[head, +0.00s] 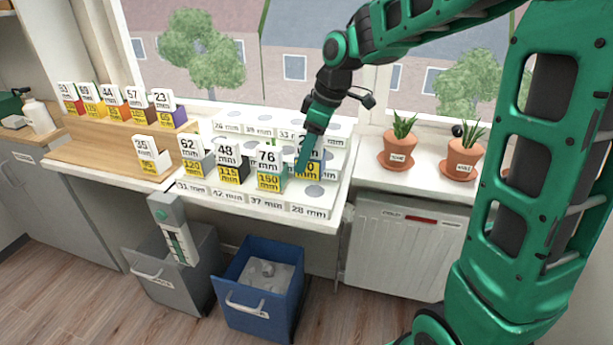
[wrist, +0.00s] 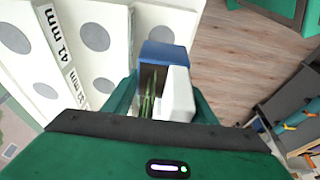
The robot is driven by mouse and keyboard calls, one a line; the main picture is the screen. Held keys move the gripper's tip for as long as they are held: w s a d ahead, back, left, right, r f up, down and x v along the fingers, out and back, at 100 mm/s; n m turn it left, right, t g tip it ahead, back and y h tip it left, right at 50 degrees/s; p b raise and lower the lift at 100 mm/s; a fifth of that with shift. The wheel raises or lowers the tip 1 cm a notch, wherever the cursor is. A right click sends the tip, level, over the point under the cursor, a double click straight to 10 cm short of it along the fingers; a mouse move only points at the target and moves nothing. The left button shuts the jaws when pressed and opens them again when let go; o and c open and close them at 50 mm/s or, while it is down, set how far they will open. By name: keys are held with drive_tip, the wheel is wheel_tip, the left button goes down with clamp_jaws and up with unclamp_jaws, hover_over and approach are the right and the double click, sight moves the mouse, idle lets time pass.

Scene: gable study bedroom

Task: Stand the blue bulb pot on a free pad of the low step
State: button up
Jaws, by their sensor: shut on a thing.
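My gripper (head: 304,158) is shut on the blue bulb pot (wrist: 165,55) above the right end of the white stepped stand. In the wrist view the pot shows blue between the fingers (wrist: 150,95), with green shoots and a white card. In the head view its card (head: 309,168) shows, partly hidden by my gripper. The low step (head: 240,205) is the front row, with mm labels on its face. A grey pot (head: 193,171), a black pot (head: 232,173) and a teal pot (head: 268,183) stand along it. A bare round pad (head: 315,190) shows at its right end.
The higher steps (head: 255,120) behind have bare pads. A white-carded pot (head: 152,160) and several coloured pots (head: 108,103) stand on the wooden top at left. Two potted plants (head: 398,150) stand on the sill at right. Bins (head: 262,275) are below.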

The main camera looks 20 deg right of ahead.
sight(324, 153)
drive_tip(key=shift+w+d+f, duration=0.1)
drive_tip(key=shift+d+f, duration=0.15)
drive_tip(key=shift+f, duration=0.4)
drive_tip(key=shift+d+f, duration=0.25)
drive_tip(key=shift+f, duration=2.1)
drive_tip(key=shift+f, duration=0.15)
drive_tip(key=o, duration=1.1)
drive_tip(key=v, duration=1.1)
drive_tip(key=shift+d, duration=0.1)
drive_tip(key=shift+d+r, duration=0.15)
drive_tip(key=shift+r, duration=0.45)
